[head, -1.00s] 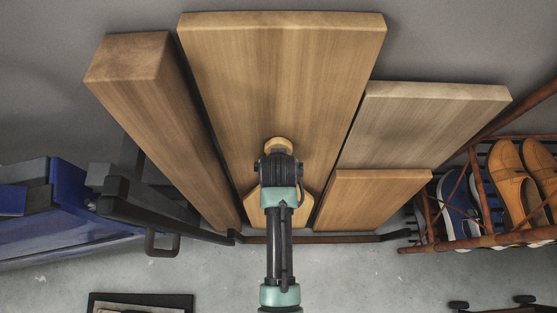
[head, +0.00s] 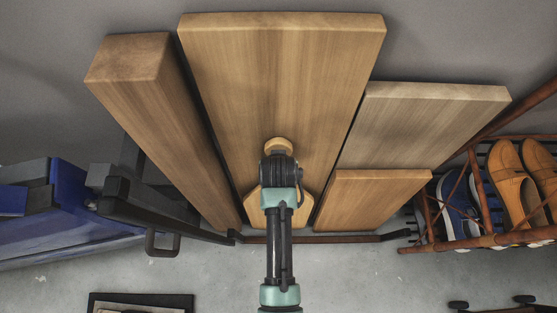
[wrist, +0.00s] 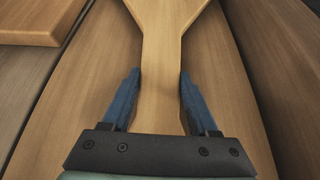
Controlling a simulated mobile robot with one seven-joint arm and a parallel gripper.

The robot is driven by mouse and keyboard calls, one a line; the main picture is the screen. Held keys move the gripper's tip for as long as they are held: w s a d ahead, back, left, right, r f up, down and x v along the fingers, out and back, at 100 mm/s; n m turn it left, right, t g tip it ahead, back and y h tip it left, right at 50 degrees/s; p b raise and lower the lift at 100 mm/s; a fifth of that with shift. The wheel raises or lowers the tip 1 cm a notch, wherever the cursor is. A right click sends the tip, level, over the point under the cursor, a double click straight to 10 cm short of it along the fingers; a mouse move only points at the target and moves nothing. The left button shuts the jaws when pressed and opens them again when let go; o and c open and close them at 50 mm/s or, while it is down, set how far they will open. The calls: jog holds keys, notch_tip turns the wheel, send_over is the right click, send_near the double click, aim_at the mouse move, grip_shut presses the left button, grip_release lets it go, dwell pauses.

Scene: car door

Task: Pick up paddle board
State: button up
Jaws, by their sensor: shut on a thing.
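The paddle board (head: 254,210) is pale wood with a narrow rounded handle and a wider body. It stands in front of the large upright wooden board, and my arm hides much of it in the head view. In the wrist view the paddle board (wrist: 165,14) widens toward the top of the picture. My gripper (head: 279,168) is at its handle. In the wrist view the blue fingers of my gripper (wrist: 160,78) lie on both sides of the handle, shut on it.
The large board (head: 280,75) stands behind. A thick beam (head: 155,110) is close on the left, with two shorter boards (head: 420,125) (head: 370,195) on the right. A shoe rack (head: 485,240) is at far right and a blue object (head: 70,225) at far left.

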grip_shut()
jog(key=shift+w+r, duration=0.1)
jog(key=shift+r, duration=0.05)
jog(key=shift+r, duration=0.15)
